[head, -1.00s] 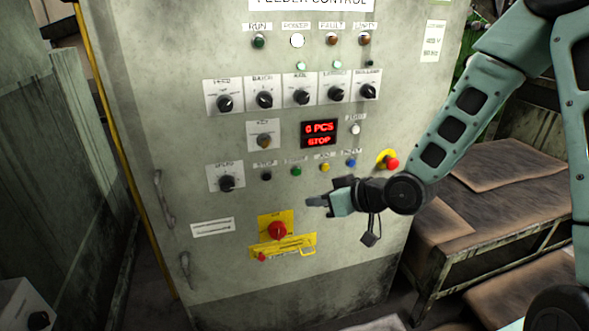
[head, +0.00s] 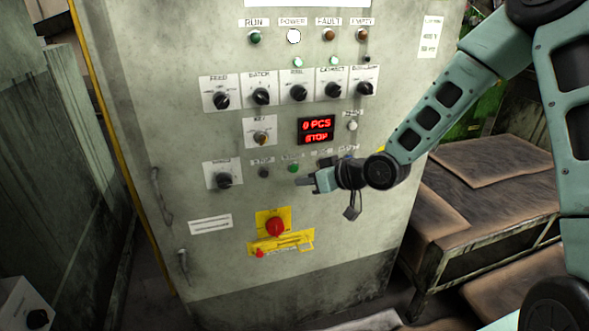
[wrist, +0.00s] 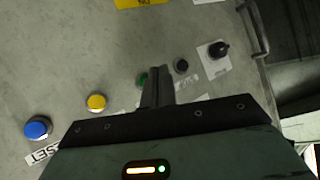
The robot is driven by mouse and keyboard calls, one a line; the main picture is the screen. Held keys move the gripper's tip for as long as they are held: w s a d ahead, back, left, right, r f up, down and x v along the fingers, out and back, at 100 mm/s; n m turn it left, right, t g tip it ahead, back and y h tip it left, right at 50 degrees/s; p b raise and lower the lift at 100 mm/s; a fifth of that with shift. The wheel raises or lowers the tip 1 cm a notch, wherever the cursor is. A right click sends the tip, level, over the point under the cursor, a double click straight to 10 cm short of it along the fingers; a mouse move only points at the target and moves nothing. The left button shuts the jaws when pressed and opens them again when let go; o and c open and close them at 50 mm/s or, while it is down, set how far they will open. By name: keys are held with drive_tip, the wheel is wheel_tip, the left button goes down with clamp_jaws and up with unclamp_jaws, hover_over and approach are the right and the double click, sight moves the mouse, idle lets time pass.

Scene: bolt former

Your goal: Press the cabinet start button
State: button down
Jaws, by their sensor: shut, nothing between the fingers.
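The grey cabinet (head: 225,135) fills the middle of the head view. Its green button (head: 293,169), taken as the start button, sits in the lower button row, right of a black button (head: 263,172). My gripper (head: 299,182) is shut and empty, its tips just below the green button in the head view. In the wrist view the closed fingers (wrist: 157,75) partly cover the green button (wrist: 142,78). I cannot tell whether the tips touch the panel. The red display (head: 318,131) reads "0 PCS" and "STOP".
A yellow button (wrist: 96,102) and a blue button (wrist: 37,128) lie left of the fingers in the wrist view. A red emergency button (head: 275,226) on a yellow plate is below my gripper. A table with brown sheets (head: 480,195) stands right of the cabinet.

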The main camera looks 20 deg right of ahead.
sight(294, 169)
drive_tip(key=shift+w, duration=1.35)
drive_tip(key=shift+w, duration=0.1)
idle(1.0)
drive_tip(key=shift+w+p, duration=0.3)
drive_tip(key=shift+p, duration=0.1)
